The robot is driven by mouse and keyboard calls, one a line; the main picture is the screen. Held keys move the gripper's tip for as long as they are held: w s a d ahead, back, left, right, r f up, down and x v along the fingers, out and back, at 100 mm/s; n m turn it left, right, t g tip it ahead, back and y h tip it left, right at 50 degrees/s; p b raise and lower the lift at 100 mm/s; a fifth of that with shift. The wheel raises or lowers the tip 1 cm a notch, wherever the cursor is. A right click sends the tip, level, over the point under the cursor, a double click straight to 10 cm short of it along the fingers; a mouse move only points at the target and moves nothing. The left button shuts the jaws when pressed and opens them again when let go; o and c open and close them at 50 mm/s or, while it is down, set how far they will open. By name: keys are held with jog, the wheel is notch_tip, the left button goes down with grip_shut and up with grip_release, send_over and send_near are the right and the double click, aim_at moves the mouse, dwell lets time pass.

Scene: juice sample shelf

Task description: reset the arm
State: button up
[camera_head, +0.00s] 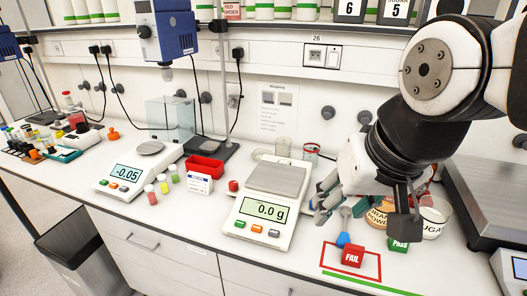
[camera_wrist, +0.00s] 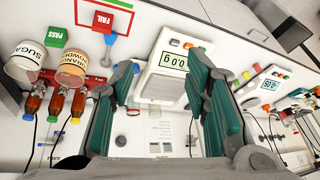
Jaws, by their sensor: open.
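My gripper (camera_head: 365,207) is open above the right part of the bench, near the balance reading 0.0 g (camera_head: 268,205). It partly hides the jars behind it. In the wrist view my gripper (camera_wrist: 163,75) has its two green-padded fingers wide apart with nothing held between them. The balance (camera_wrist: 168,65) shows beyond and between the fingers. The red FAIL block (camera_head: 352,257) sits inside a red outline, with a blue-ended tool beside it. The green PASS block (camera_head: 398,244) stands to its right.
A sugar jar (camera_head: 434,218) and an orange powder jar (camera_head: 377,217) stand close to my gripper. A second balance (camera_head: 140,170), a red bin (camera_head: 204,168) and small capped vials (camera_head: 164,184) are farther left. A shelf with bottles runs above.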

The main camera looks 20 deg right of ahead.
jog(key=shift+s+a+r+n+t, duration=0.15)
jog(key=shift+s+a+r+n, duration=0.1)
jog(key=shift+s+n, duration=0.35)
jog(key=shift+s+a+r+n+t, duration=0.15)
jog(key=shift+s+a+n, duration=0.15)
jog(key=shift+n, duration=0.4)
